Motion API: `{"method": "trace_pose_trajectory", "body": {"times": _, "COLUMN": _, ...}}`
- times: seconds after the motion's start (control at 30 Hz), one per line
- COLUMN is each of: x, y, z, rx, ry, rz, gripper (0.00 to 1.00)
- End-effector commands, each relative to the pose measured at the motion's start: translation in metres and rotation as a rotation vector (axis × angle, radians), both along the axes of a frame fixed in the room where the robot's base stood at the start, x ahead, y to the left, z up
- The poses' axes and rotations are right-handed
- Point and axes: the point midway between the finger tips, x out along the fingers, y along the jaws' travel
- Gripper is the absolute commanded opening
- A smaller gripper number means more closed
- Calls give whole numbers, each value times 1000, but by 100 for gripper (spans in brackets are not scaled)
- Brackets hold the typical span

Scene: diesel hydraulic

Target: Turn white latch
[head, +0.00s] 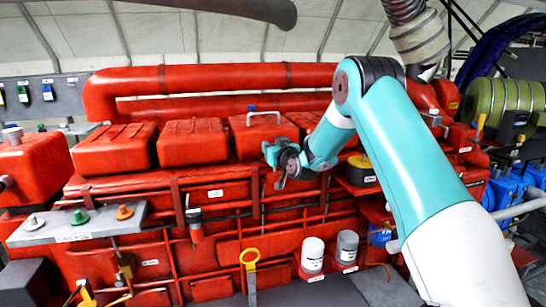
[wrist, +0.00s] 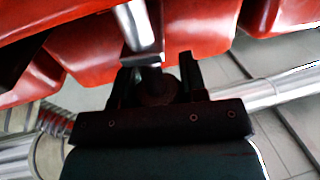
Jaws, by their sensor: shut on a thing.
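In the wrist view a pale, silvery-white bar, which I take to be the white latch (wrist: 142,28), reaches down from the top to my gripper (wrist: 155,76). My two dark fingers stand on either side of a dark round stem at the bar's lower end, and the gripper is shut on it. In the head view my gripper (head: 281,178) is at the front of the red engine (head: 130,185), below the red covers. The latch cannot be made out there, and the wrist hides part of that area.
Red covers (head: 192,142) line the engine top, one with a pale handle (head: 263,114). A grey plate with colored knobs (head: 80,217) is at left. My arm covers much of the right side.

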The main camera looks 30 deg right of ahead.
Motion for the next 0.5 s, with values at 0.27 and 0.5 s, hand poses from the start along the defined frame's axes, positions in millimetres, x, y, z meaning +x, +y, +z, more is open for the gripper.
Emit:
{"method": "trace_pose_trajectory", "body": {"times": 0.27, "x": 0, "y": 0, "z": -11, "rx": -5, "ry": -9, "rz": 171, "gripper": 16}}
{"method": "trace_pose_trajectory", "body": {"times": 0.5, "x": -1, "y": 4, "z": -9, "rx": -7, "ry": -6, "rz": 364, "gripper": 16}}
